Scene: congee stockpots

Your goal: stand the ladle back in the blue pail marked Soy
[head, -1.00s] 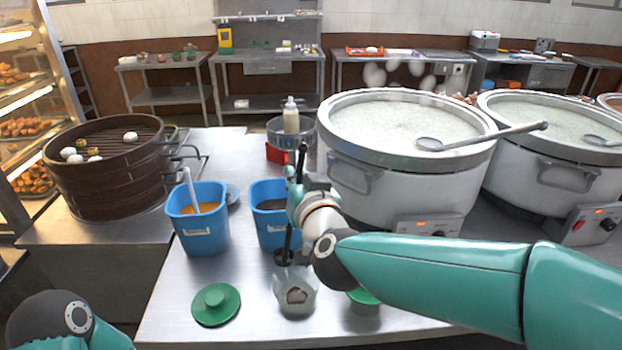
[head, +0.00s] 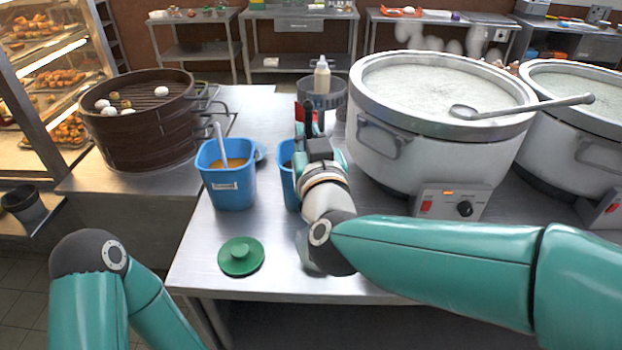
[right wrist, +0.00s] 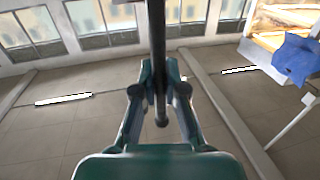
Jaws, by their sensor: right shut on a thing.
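My right gripper (head: 308,138) is shut on a dark upright rod (head: 308,112), which looks like the ladle's handle. In the right wrist view my right gripper (right wrist: 160,95) has the rod (right wrist: 157,45) between its fingers, its rounded end showing. The ladle's bowl is hidden. A blue pail (head: 289,188) stands just below and behind the gripper, mostly covered by my arm; its label is hidden. Another blue pail (head: 228,190), left of it, holds orange liquid and a pale-handled utensil; its label is unreadable. My left gripper is out of view.
A green lid (head: 240,256) lies at the counter's front. A brown steamer (head: 140,125) stands left, a large stockpot (head: 420,155) right with another ladle (head: 525,106) across its rim. A squeeze bottle (head: 322,76) stands behind. Counter (head: 205,250) around the lid is clear.

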